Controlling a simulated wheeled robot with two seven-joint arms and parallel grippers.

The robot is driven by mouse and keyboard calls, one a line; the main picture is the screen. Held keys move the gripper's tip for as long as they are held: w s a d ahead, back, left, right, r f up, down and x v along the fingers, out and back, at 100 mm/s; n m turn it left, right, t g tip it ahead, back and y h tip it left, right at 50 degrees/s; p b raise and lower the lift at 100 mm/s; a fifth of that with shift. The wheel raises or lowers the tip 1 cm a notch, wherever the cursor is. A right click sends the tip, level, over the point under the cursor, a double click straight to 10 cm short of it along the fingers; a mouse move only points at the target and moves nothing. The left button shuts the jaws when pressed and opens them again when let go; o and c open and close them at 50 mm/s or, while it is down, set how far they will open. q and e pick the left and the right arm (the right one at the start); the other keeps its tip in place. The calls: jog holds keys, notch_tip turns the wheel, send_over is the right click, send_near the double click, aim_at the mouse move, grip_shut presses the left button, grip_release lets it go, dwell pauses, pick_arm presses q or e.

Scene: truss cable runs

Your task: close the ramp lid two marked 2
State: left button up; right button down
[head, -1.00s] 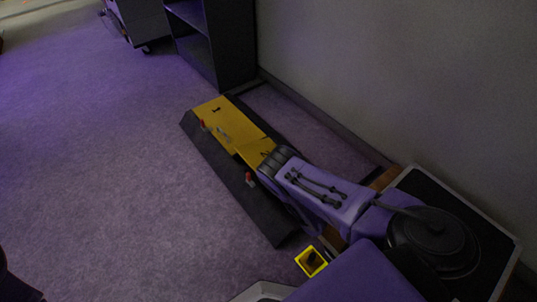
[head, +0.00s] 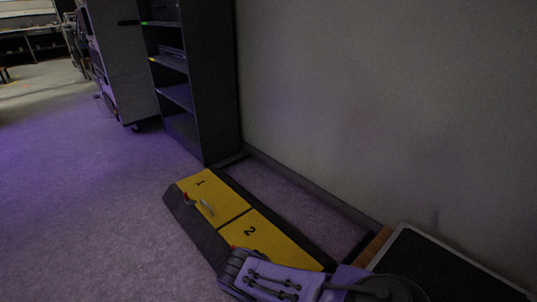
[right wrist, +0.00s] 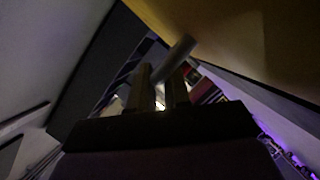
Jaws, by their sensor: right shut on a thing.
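The ramp (head: 184,212) is a dark wedge on the floor with two yellow lids. My right gripper is hidden in the head view; in the right wrist view the gripper (right wrist: 160,82) is shut on a grey bar (right wrist: 178,55), apparently lid two's handle, beside a yellow surface. My left gripper is not in view.
A dark shelf (head: 190,90) and a grey wheeled cabinet (head: 122,65) stand beyond the ramp. A wall (head: 380,110) runs along the right. A dark framed panel (head: 445,265) is at the lower right. The floor (head: 80,220) left of the ramp is clear.

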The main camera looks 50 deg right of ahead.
jog(key=shift+w+f, duration=0.1)
jog(key=c, duration=1.2)
grip_release()
jog(key=shift+w+f, duration=0.1)
jog(key=shift+f, duration=0.1)
jog(key=shift+o, duration=0.2)
jog(key=shift+r, duration=0.1)
